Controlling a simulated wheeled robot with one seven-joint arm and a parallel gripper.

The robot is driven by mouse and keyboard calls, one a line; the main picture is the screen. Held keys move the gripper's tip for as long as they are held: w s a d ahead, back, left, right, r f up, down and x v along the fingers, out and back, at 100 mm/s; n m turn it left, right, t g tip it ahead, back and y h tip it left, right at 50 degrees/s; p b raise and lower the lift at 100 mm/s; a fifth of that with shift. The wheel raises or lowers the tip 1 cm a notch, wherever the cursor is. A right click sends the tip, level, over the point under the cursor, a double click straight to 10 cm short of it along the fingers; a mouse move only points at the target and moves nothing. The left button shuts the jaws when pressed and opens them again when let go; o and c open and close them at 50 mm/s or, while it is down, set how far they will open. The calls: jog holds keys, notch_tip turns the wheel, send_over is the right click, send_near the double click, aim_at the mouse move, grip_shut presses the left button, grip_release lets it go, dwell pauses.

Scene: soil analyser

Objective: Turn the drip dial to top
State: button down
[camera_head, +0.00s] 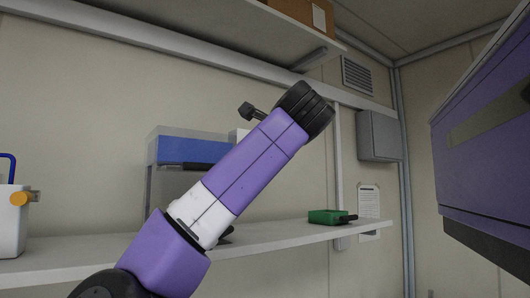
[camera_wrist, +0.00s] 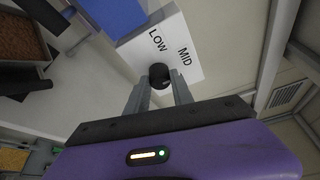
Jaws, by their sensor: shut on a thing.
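The drip dial (camera_wrist: 159,75) is a small black round knob in the wrist view, at the lower edge of a white panel (camera_wrist: 187,72) printed LOW and MID. My gripper (camera_wrist: 160,84) has its two grey fingers on either side of the knob, shut on it. No TOP label shows in the wrist view, and the dial's pointer mark is too small to read. In the head view my arm hides the dial and my gripper; only a sliver of white panel (camera_head: 236,136) shows behind the arm.
A blue-fronted unit (camera_head: 180,150) stands on the shelf (camera_head: 290,237) left of my arm. A green tool (camera_head: 326,216) lies on the shelf to the right, and a white container (camera_head: 12,225) stands far left. An upper shelf (camera_head: 200,38) overhangs.

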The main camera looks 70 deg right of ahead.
jog(key=shift+s+d+f, duration=0.1)
jog(key=shift+f, duration=0.05)
jog(key=c, duration=1.1)
grip_release()
jog(key=b+v, duration=0.2)
jog(key=v, duration=0.6)
jog(key=shift+b, duration=0.4)
